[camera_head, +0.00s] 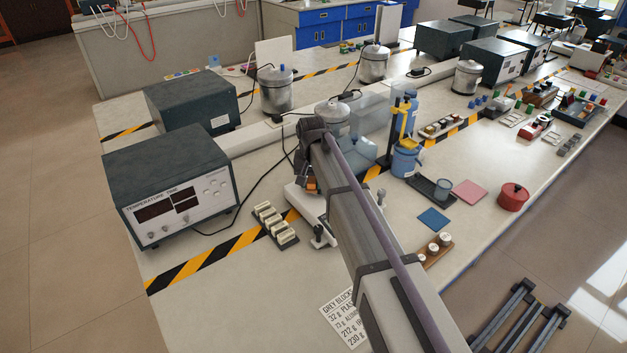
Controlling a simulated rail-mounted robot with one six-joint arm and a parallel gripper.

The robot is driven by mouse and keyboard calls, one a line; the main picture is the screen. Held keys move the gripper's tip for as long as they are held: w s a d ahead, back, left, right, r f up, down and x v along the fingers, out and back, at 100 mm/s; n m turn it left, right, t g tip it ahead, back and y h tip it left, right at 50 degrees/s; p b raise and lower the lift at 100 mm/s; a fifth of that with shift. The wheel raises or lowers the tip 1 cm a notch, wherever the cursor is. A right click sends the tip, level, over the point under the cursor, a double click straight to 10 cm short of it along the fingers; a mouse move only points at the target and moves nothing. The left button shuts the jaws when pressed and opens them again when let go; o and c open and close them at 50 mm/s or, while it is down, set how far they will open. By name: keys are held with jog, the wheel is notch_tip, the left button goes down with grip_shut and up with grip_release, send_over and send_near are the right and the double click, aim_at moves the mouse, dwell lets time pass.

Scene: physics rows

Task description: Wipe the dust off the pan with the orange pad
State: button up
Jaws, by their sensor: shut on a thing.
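My gripper (307,178) is at the far end of my arm, near the middle of the view. It is shut on the orange pad (312,185), of which only a small part shows. Just below the pad is a white balance-like device (299,201), partly covered by my arm. Its pan is not clearly visible, nor is any dust on it. I cannot tell whether the pad touches it.
A temperature unit (170,190) stands at left, with a rack of pale blocks (275,222) before it. A metal pot (332,116) and blue container (405,160) stand behind my arm. A blue mat (433,219) and red pot (512,196) lie right.

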jog(key=shift+r+p, duration=2.9)
jog(key=shift+r, duration=0.1)
notch_tip(320, 180, up, 3)
jog(key=p, duration=0.3)
jog(key=shift+r, duration=0.1)
